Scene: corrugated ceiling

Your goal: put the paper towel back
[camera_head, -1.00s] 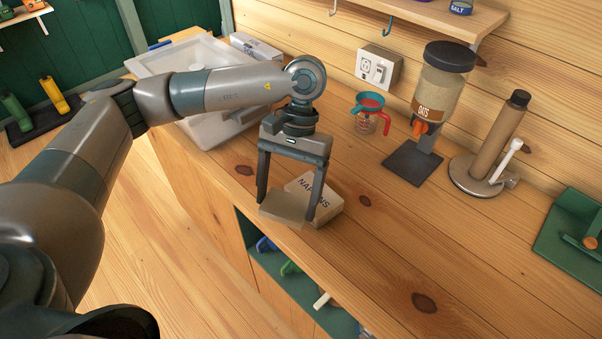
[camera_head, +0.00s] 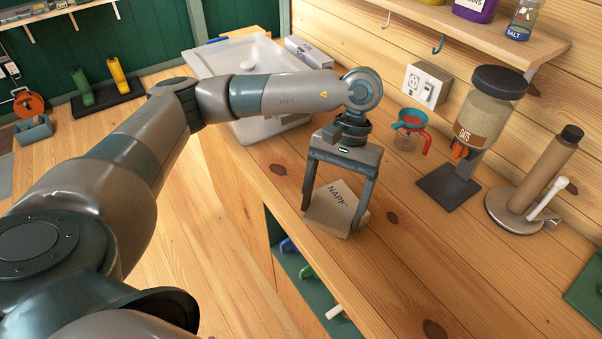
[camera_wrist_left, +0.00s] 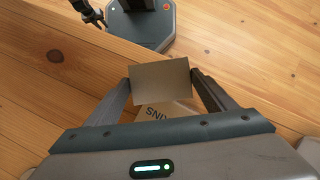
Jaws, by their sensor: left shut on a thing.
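My left gripper (camera_head: 335,217) is shut on a plain tan, block-like piece, likely the paper towel (camera_head: 327,222). It also shows in the left wrist view (camera_wrist_left: 160,80), between the fingertips. The tan box marked NAPKINS (camera_head: 338,194) sits on the counter behind and partly under it in view. Whether the piece touches the box, I cannot tell. In the wrist view the box (camera_wrist_left: 165,112) shows below the piece. My right gripper (camera_wrist_left: 93,14) is small at the wrist view's top left, its jaws unclear.
A brown roll (camera_head: 543,175) stands upright on a round base at the right. An oats dispenser (camera_head: 490,115) and a measuring cup (camera_head: 408,138) stand along the back. The counter (camera_head: 460,245) in front is clear.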

